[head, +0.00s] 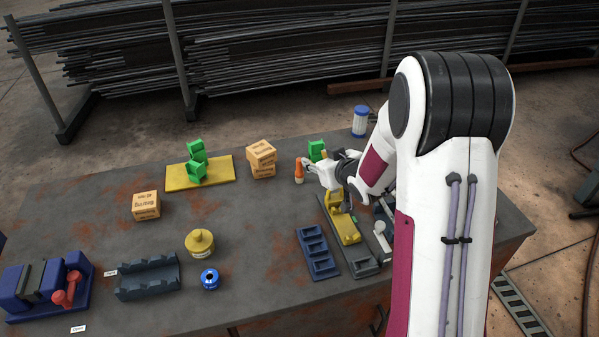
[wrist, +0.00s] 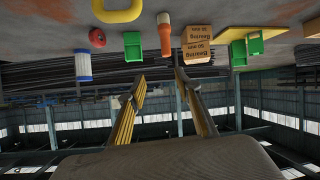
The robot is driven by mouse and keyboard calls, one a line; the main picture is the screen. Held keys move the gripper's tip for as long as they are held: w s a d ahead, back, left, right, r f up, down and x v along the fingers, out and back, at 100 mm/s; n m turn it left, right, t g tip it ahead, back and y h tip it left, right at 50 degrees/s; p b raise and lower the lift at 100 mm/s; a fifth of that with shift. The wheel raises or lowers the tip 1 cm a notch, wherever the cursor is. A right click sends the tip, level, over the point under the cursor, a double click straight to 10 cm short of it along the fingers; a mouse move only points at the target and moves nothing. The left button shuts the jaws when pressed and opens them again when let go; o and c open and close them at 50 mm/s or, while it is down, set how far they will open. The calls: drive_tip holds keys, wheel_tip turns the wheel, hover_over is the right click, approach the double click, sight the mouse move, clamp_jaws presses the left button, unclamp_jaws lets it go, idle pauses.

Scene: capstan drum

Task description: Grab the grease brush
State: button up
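An upright orange item with a pale lower part (head: 299,171), which looks like the grease brush, stands on the rusty table. It also shows in the wrist view (wrist: 164,35), where the scene appears upside down. My gripper (head: 307,164) is close beside it, on its right, pointing left. In the wrist view my gripper (wrist: 158,72) has its two fingers apart with nothing between the tips. The brush appears just beyond the fingertips, between their directions. I cannot tell the exact gap, and no contact shows.
Cardboard boxes (head: 262,158) stand left of the brush, and a green bin (head: 316,150) stands behind it. A blue-and-white cylinder (head: 360,121) is at the back edge. A dark blue tray (head: 318,251) and a yellow pot (head: 200,243) are nearer the front. Left of the gripper the table's middle is mostly clear.

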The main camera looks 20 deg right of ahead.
sight(301, 166)
drive_tip(key=f, duration=0.2)
drive_tip(key=w+f+y, duration=0.1)
drive_tip(key=f, duration=0.1)
drive_tip(key=a+f+y, duration=0.1)
drive_tip(key=f, duration=0.1)
drive_tip(key=shift+w+t, duration=0.4)
drive_tip(key=shift+x, duration=1.3)
drive_tip(key=shift+x, duration=2.6)
drive_tip(key=shift+d, duration=0.1)
drive_tip(key=shift+c, duration=0.4)
clamp_jaws()
